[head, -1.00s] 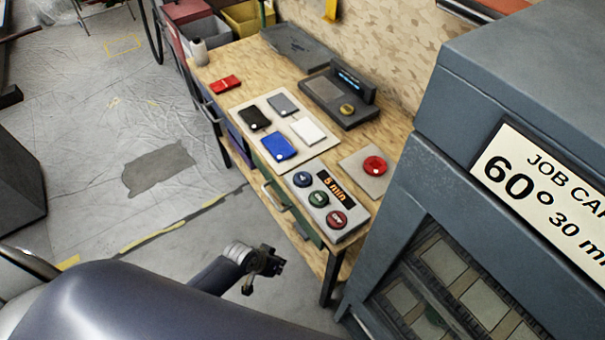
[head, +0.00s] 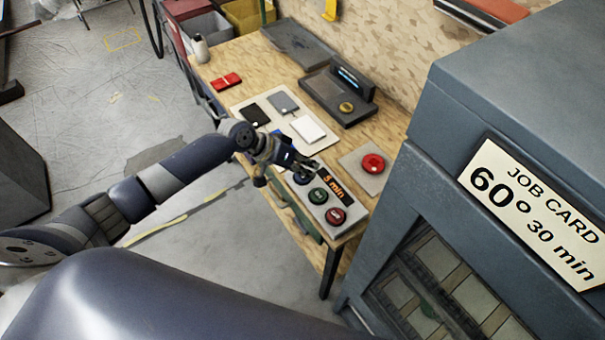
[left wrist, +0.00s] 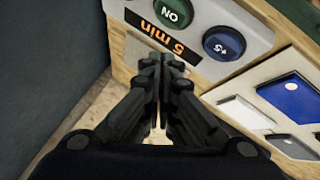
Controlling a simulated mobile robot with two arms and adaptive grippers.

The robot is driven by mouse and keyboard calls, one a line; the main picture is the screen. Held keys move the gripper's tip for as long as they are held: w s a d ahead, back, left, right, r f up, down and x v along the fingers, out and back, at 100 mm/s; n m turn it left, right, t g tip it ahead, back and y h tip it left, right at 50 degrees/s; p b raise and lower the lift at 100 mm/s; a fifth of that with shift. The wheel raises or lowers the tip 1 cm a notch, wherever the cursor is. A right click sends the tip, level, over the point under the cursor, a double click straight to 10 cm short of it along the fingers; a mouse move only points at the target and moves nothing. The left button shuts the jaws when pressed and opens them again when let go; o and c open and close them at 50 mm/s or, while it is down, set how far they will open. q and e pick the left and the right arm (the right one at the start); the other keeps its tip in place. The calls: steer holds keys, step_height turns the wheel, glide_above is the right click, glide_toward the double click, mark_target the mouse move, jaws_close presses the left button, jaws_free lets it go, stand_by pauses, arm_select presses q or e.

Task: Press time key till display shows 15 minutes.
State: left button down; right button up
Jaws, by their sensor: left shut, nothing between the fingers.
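The grey key panel (head: 317,211) lies on the workbench. Its display (head: 336,187) reads "5 min"; the same reading shows in the left wrist view (left wrist: 165,38). The blue time key (head: 303,178) is partly behind my gripper in the head view; it reads "+5" in the left wrist view (left wrist: 224,43). The green key (head: 317,196) reads "ON", and a red key (head: 335,216) is at the near end. My left gripper (head: 315,167) is shut and empty by the panel's display-side edge, beside the blue key. I cannot tell its height above the panel.
A board (head: 322,150) with several coloured cards lies beside the panel. A red button on a pale plate (head: 373,163) is to the right. A dark grey device (head: 334,101) stands behind. The large grey cabinet with a job card (head: 535,215) blocks the right side.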

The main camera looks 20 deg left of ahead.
arm_select(q)
steer(key=w+a+r+n, duration=0.1)
steer(key=w+a+r, duration=0.2)
steer(key=w+r, duration=0.1)
steer(key=shift+a+t, duration=0.2)
steer(key=shift+t, duration=0.2)
steer(key=shift+f, duration=0.1)
step_height(320, 180, down, 9)
steer(key=b, duration=0.7)
steer(key=shift+w+r, duration=0.1)
steer(key=shift+r, duration=0.1)
stand_by(0.8)
steer(key=shift+f+b, duration=0.4)
steer(key=shift+f, duration=0.05)
steer(key=shift+f+b, duration=0.35)
steer(key=shift+f, duration=0.05)
stand_by(0.5)
stand_by(0.3)
steer(key=shift+r+p, duration=0.7)
steer(key=shift+r, duration=0.1)
